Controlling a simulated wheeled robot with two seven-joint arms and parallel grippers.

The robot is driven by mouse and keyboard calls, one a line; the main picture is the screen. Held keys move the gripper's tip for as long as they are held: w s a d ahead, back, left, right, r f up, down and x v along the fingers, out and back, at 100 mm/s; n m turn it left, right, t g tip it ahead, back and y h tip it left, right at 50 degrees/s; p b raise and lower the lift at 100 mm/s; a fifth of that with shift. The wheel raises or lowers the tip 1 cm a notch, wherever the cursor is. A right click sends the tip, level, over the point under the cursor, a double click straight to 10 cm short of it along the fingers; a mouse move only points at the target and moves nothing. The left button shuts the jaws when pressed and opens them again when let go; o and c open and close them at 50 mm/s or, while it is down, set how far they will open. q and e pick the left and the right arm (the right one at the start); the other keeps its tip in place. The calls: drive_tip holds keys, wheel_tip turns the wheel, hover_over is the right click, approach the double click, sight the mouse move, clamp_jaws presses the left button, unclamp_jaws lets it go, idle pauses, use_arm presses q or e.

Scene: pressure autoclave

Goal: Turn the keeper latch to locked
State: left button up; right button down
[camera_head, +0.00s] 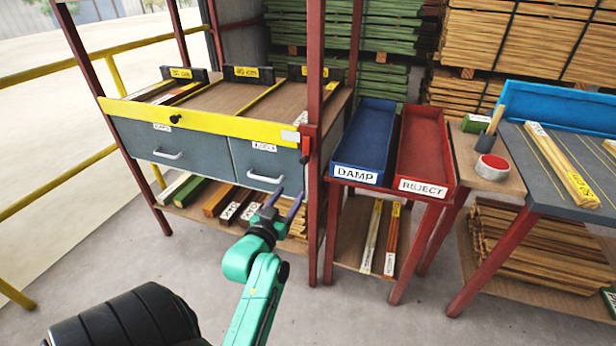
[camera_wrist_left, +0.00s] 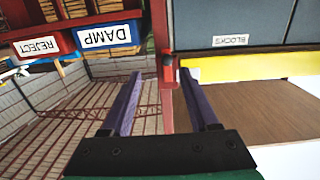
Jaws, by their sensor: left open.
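The keeper latch (camera_head: 305,147) is a small red handle on the red front post of the shelf, by the right end of the yellow bar (camera_head: 205,120). It hangs roughly upright. My left gripper (camera_head: 287,197) is open and empty, with its purple fingers pointing up at the shelf front, below the latch in the head view. The left wrist view is upside down. There the red latch (camera_wrist_left: 168,62) shows beyond the fingertips, between them and nearer the right finger. I see no contact with it. My right gripper is not in view.
Two grey drawers (camera_head: 172,150) with handles sit under the yellow bar. A blue DAMP tray (camera_head: 358,172) and a red REJECT tray (camera_head: 424,184) stand right of the post. Timber pieces lie on the lower shelf.

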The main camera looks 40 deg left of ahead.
sight(303, 163)
use_arm(q)
drive_tip(key=x, duration=0.4)
drive_tip(key=r+x, duration=0.1)
drive_tip(key=x, duration=0.4)
drive_tip(key=a+r+x, duration=0.1)
drive_tip(key=x, duration=0.4)
drive_tip(key=shift+a, duration=0.1)
drive_tip(key=shift+s, duration=0.1)
clamp_jaws()
idle(0.7)
